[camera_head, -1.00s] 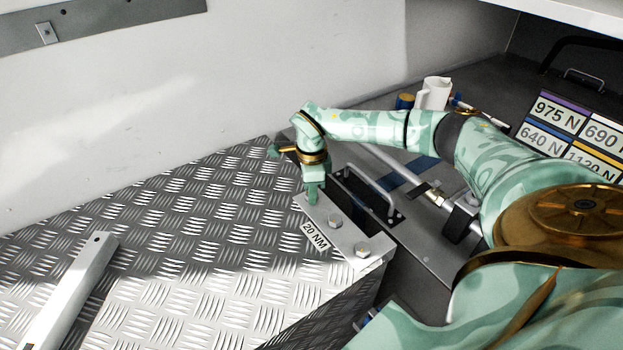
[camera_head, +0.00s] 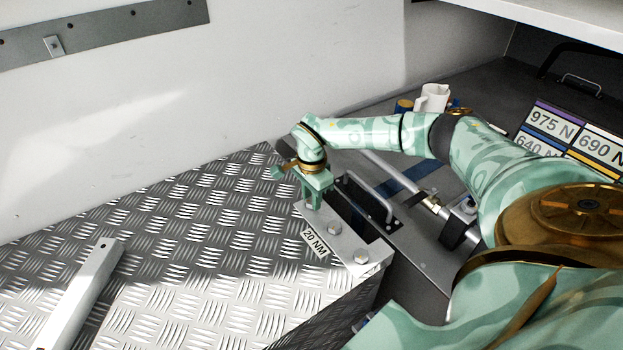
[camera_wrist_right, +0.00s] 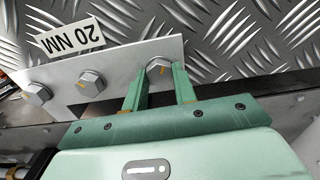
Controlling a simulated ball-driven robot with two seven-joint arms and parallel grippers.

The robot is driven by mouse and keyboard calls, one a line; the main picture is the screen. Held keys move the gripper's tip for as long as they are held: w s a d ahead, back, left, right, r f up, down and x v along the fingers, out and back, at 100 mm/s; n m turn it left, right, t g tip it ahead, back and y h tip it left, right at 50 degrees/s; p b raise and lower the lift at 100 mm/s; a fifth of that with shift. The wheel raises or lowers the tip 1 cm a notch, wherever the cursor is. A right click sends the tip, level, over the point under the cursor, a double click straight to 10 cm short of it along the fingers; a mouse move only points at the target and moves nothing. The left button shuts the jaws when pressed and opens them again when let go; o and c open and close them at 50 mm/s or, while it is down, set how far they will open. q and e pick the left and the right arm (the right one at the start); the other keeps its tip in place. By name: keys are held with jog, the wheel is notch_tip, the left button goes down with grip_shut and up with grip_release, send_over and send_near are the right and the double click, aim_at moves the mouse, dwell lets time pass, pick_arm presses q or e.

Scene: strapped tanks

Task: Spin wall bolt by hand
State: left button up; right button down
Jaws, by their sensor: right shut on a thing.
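A metal bracket (camera_head: 346,242) labelled "20 NM" lies at the edge of the tread-plate surface and carries hex bolts. Two bolts show free in the head view, the middle bolt (camera_head: 334,228) and the near bolt (camera_head: 361,256). My right gripper (camera_head: 314,205) points down at the far end of the bracket. In the right wrist view my right gripper (camera_wrist_right: 158,86) has its two fingers on either side of the end bolt (camera_wrist_right: 160,66), shut on its head. The middle bolt (camera_wrist_right: 91,83) and the other bolt (camera_wrist_right: 37,93) stand clear beside it. My left gripper is not in view.
A light metal bar (camera_head: 72,300) lies on the tread plate (camera_head: 190,235) at left. A handle (camera_head: 368,197) stands behind the bracket. A white jug (camera_head: 432,98) and force labels (camera_head: 565,125) are farther right.

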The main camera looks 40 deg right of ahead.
dwell(0.3)
jog(key=shift+r+n+p, duration=0.1)
jog(key=shift+n+p, duration=0.2)
jog(key=shift+n, duration=0.4)
jog(key=shift+n+p, duration=0.4)
jog(key=shift+n, duration=1.3)
jog(key=n+p, duration=0.1)
jog(key=n, duration=0.2)
jog(key=shift+n, duration=0.9)
